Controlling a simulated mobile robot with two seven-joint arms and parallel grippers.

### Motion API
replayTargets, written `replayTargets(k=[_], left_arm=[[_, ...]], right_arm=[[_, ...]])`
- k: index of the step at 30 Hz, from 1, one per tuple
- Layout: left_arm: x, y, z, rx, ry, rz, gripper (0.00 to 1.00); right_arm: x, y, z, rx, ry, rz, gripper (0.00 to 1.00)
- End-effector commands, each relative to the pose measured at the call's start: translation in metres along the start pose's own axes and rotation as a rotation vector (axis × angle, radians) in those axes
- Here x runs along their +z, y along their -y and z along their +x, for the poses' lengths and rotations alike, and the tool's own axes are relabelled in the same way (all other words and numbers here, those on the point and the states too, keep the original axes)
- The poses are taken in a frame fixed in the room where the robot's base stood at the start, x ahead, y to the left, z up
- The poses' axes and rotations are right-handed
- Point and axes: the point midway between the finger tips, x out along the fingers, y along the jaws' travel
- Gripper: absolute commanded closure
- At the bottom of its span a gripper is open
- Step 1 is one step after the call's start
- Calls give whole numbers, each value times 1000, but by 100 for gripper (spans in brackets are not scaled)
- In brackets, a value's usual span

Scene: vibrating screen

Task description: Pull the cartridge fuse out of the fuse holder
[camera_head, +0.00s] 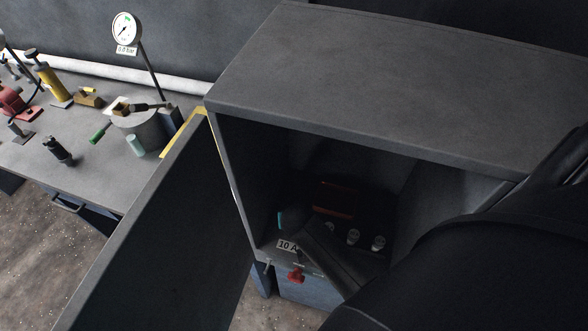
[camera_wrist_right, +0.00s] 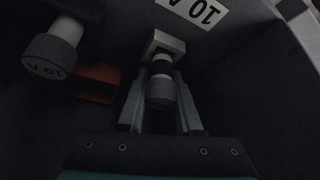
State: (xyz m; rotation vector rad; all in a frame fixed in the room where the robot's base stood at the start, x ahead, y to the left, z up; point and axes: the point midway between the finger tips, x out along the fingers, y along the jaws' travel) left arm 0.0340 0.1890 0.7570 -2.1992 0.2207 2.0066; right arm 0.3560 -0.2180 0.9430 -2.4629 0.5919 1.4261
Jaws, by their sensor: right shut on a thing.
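The right wrist view shows my right gripper (camera_wrist_right: 161,82) with its two fingers closed on the sides of a small grey-and-black cylinder, the cartridge fuse (camera_wrist_right: 160,92). The far end of the fuse meets a pale square block (camera_wrist_right: 163,45), apparently part of the fuse holder; I cannot tell whether it is still seated there. In the head view my right arm reaches into the dark open cabinet (camera_head: 370,95), and its black links hide most of the gripper and the fuse. My left gripper is not in view.
A grey cylinder marked 10 A (camera_wrist_right: 52,52) and an orange bar (camera_wrist_right: 98,82) are beside the gripper. The open door (camera_head: 165,235) stands left, before a cluttered bench (camera_head: 95,175).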

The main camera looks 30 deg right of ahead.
Motion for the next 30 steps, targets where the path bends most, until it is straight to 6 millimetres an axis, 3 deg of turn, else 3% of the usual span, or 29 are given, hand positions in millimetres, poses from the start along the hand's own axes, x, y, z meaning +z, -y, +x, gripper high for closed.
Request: replayTargets(k=[30], left_arm=[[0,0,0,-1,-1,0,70]], right_arm=[[-13,0,-22,0,0,0,100]])
